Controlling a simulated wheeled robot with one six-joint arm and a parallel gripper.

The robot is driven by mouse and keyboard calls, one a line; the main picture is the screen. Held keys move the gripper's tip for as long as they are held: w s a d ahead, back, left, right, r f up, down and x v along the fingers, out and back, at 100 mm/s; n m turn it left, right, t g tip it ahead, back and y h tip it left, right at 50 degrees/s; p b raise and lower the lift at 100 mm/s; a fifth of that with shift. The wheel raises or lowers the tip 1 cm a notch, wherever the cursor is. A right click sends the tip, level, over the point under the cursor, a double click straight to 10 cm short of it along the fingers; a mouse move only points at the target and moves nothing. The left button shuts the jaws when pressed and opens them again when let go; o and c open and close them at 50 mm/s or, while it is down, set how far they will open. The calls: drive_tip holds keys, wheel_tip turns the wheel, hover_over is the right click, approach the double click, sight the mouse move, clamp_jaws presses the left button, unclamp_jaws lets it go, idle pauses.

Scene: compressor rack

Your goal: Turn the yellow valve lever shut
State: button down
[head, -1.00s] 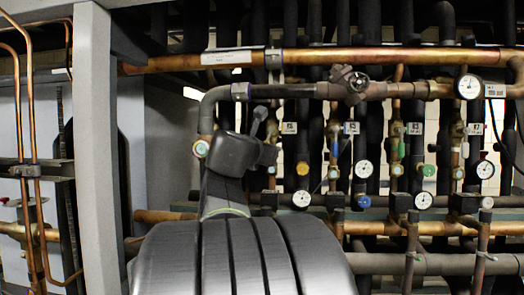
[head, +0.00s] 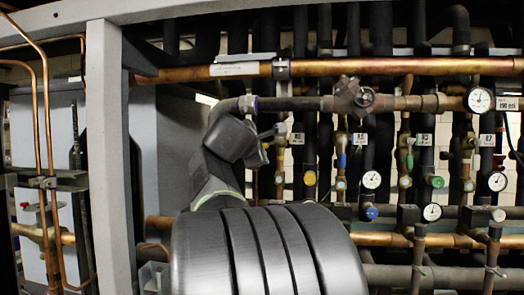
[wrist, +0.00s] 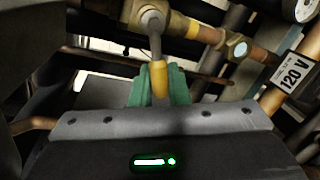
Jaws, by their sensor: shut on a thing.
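The yellow valve lever (wrist: 159,82) shows in the wrist view, with a grey stem running up to a round pivot on the brass valve body (wrist: 178,22). Its yellow grip hangs almost straight down, tilted slightly. My gripper (wrist: 160,88) has its green fingers on both sides of the lower part of the yellow grip and is shut on it. In the head view my gripper (head: 272,135) is a small dark shape by the pipes, left of the brown valve. The yellow lever cannot be made out there, and my dark wrist covers part of that area.
A copper pipe (head: 400,67) runs across the top, with a brown valve (head: 354,96) on the pipe below it. Gauges (head: 480,100) and coloured caps crowd the right. A grey post (head: 110,150) stands at left.

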drive_tip(key=shift+a+r+m+y, duration=0.1)
drive_tip(key=shift+r+m+y, duration=0.25)
drive_tip(key=shift+m, duration=0.35)
drive_tip(key=shift+r, duration=0.1)
drive_tip(key=c, duration=1.5)
unclamp_jaws()
drive_tip(key=shift+w, duration=0.1)
drive_tip(key=shift+o, duration=0.2)
drive_tip(key=b+v, duration=0.3)
drive_tip(key=v, duration=1.1)
drive_tip(key=shift+w+a, duration=0.1)
